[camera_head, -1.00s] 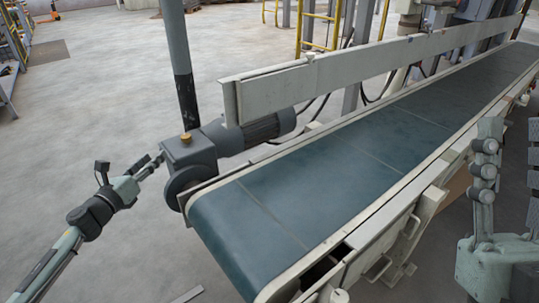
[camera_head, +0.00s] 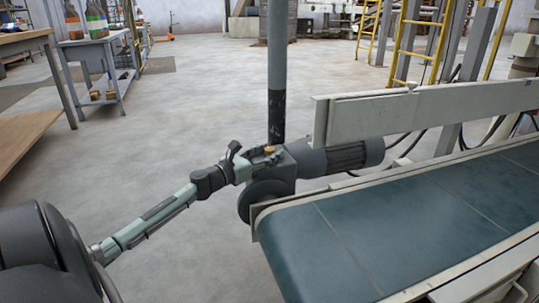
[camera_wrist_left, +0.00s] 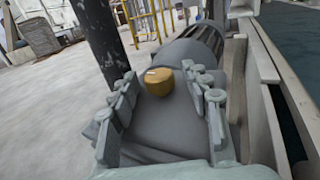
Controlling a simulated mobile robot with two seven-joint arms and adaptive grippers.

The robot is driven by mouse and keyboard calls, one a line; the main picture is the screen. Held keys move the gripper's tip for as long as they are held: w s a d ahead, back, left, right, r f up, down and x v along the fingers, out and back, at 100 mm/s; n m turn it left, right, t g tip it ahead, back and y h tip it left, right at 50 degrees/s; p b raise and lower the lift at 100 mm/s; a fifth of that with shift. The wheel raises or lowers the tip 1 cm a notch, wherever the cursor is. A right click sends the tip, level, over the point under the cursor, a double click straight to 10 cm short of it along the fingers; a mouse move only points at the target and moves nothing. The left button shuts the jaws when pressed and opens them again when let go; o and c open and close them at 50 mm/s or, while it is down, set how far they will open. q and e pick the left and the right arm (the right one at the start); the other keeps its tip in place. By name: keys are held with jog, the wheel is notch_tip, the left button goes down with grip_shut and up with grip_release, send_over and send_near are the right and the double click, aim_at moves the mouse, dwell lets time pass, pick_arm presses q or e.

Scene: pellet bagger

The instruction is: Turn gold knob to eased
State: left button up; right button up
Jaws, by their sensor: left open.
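The gold knob (camera_wrist_left: 159,82) sits on top of the grey gearbox housing (camera_wrist_left: 165,128) at the end of the conveyor. It also shows small in the head view (camera_head: 269,149). My left gripper (camera_wrist_left: 165,88) is open, with one finger on each side of the knob in the left wrist view. I cannot tell whether either finger touches the knob. In the head view my left gripper (camera_head: 262,160) reaches the gearbox from the left. A small pale mark shows on the knob's top, but no setting label can be read.
A dark post (camera_head: 276,115) stands just behind the gearbox. The motor (camera_head: 345,155) and the blue conveyor belt (camera_head: 400,235) extend right, with a pale guard rail (camera_head: 420,110) above. Workbenches (camera_head: 95,55) stand at the left. The floor between is clear.

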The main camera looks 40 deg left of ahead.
pick_arm(q)
jog(key=shift+w, duration=0.3)
